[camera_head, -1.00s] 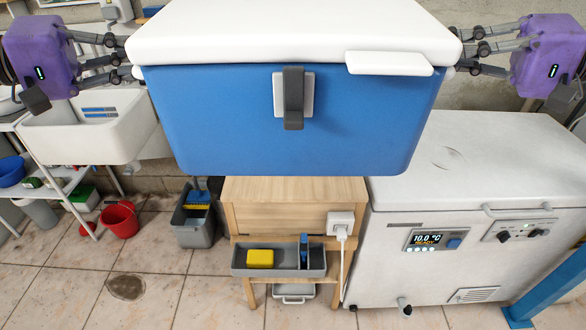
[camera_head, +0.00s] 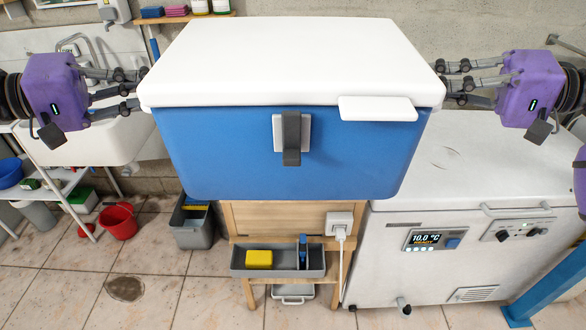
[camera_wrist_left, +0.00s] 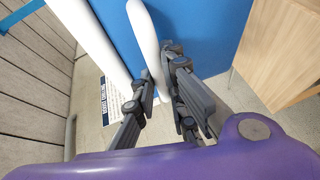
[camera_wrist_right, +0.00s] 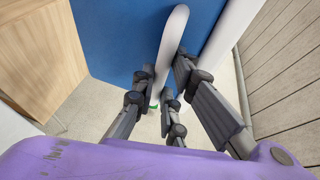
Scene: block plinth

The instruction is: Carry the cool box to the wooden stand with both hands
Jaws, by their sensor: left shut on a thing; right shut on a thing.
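The cool box (camera_head: 290,150) is blue with a white lid (camera_head: 290,62) and a grey front latch. It hangs level in the middle of the head view, in front of and above the wooden stand (camera_head: 280,218). It hides the stand's top, so I cannot tell the gap between them. My left gripper (camera_head: 143,88) is shut on a white side handle (camera_wrist_left: 146,45) at the box's left side. My right gripper (camera_head: 441,84) is shut on the matching white handle (camera_wrist_right: 173,38) at the right side.
A white chest unit (camera_head: 380,265) with a display stands right beside the stand. A grey tray (camera_head: 283,270) with a yellow block is at the stand's front. A white plug (camera_head: 340,219) and cable hang there. A grey bin (camera_head: 192,236), red bucket (camera_head: 119,222) and sink are left.

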